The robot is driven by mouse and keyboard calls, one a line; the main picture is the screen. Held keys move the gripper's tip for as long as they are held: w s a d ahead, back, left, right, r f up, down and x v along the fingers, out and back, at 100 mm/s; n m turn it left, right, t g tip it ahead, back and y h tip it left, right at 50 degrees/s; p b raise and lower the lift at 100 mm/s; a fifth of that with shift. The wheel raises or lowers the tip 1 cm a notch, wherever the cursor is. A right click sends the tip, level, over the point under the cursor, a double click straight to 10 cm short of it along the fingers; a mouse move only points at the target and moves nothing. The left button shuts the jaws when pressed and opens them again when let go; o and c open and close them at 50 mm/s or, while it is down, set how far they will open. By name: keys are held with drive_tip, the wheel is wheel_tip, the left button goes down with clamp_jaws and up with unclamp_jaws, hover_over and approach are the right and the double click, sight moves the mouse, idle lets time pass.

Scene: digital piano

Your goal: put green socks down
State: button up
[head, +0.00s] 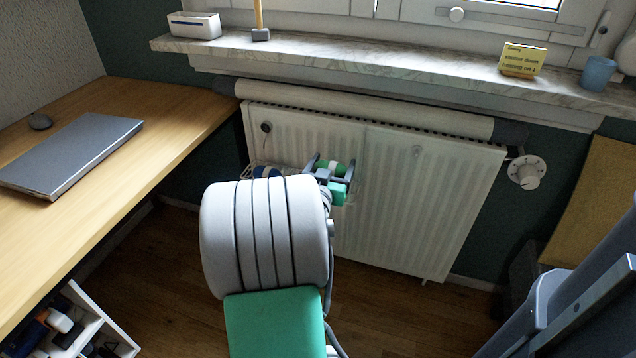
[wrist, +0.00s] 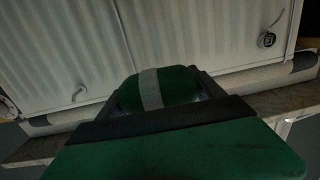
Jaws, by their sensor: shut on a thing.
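The green socks (head: 331,167) are a rolled green bundle with a pale band. My gripper (head: 326,168) is shut on them, in front of the white radiator (head: 420,190). In the wrist view the green socks (wrist: 158,90) sit between the finger ends of my gripper (wrist: 160,98), with the radiator behind them. My arm hides part of what lies below.
A marble sill (head: 400,66) above the radiator carries a white box, a small mallet, a yellow sign (head: 523,60) and a blue cup (head: 598,74). A wooden desk (head: 150,100) with a closed laptop (head: 70,152) stands left. An open drawer or shelf is at lower left.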

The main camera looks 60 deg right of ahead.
drive_tip(key=w+d+f+b, duration=0.1)
drive_tip(key=d+f, duration=0.1)
drive_tip(key=w+d+f+b, duration=0.1)
drive_tip(key=w+d+f, duration=0.1)
drive_tip(key=d+f, duration=0.1)
drive_tip(key=w+d+f+b, duration=0.1)
drive_tip(key=d+f, duration=0.1)
drive_tip(key=shift+w+d+f, duration=0.2)
drive_tip(key=shift+w, duration=0.05)
drive_tip(key=shift+w+d+f+b, duration=0.15)
drive_tip(key=shift+f+b, duration=0.5)
drive_tip(key=shift+f, duration=0.35)
drive_tip(key=shift+d+f+b, duration=0.1)
drive_tip(key=shift+f+b, duration=0.55)
drive_tip(key=shift+f, duration=0.3)
drive_tip(key=o, duration=1.3)
drive_tip(key=shift+o, duration=0.2)
